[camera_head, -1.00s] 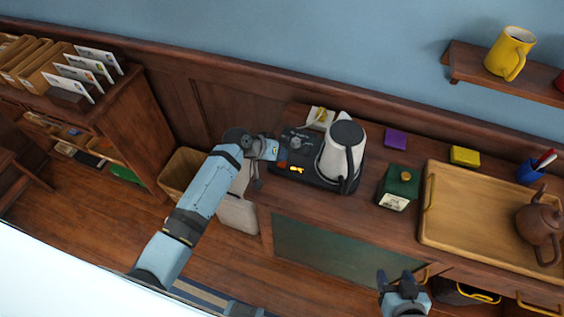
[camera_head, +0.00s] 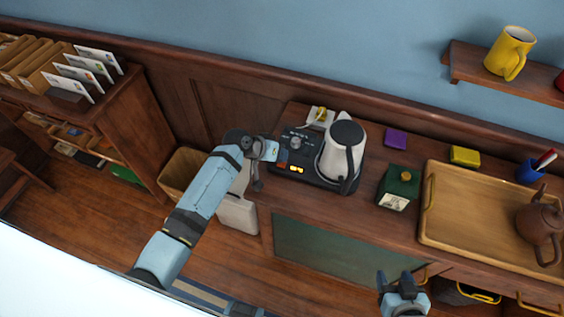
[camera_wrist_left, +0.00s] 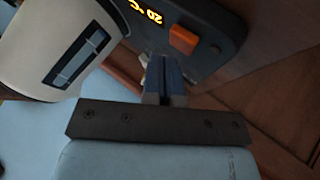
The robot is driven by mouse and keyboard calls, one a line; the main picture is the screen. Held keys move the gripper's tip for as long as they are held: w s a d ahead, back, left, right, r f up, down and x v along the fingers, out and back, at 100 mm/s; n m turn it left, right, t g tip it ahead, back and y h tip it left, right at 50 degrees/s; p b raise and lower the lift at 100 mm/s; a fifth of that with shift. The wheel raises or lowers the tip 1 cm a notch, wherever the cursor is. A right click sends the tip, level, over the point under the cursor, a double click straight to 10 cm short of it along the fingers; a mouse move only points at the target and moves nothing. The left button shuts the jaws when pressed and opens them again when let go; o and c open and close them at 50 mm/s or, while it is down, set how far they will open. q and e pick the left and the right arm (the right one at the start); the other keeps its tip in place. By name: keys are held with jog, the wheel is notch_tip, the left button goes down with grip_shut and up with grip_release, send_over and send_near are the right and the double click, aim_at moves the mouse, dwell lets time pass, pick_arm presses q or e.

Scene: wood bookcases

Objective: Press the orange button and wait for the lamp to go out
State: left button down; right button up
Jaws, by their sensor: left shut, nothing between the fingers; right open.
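The orange button (camera_wrist_left: 183,38) sits on the dark kettle base (camera_wrist_left: 217,28), beside a lit orange display (camera_wrist_left: 146,11) with a 20 °C reading. In the head view the display (camera_head: 297,169) glows on the base (camera_head: 323,183); the button is not clear there, near my gripper. My left gripper (camera_head: 281,151) is shut and empty at the base's left edge. In the wrist view its fingertips (camera_wrist_left: 163,62) are just short of the button, with a small gap visible. I cannot make out a separate lamp. My right gripper (camera_head: 401,276) is open and empty, in front of the counter.
A white kettle (camera_head: 336,150) stands on the base, close to my left gripper. A green tin (camera_head: 398,190), a purple box (camera_head: 396,138) and a wooden tray (camera_head: 470,235) with a teapot (camera_head: 540,222) are to the right. A bin (camera_head: 181,172) stands left of the counter.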

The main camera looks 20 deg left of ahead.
pick_arm(q)
jog(key=shift+f, duration=0.2)
dwell(0.3)
jog(key=shift+f, duration=0.45)
dwell(0.3)
jog(key=shift+r, duration=0.1)
jog(key=shift+r+p, duration=0.75)
jog(key=shift+r, duration=0.05)
jog(key=shift+r+p, duration=0.4)
jog(key=shift+r, duration=0.05)
notch_tip(320, 180, up, 4)
jog(key=p, duration=0.4)
jog(key=shift+r, duration=0.15)
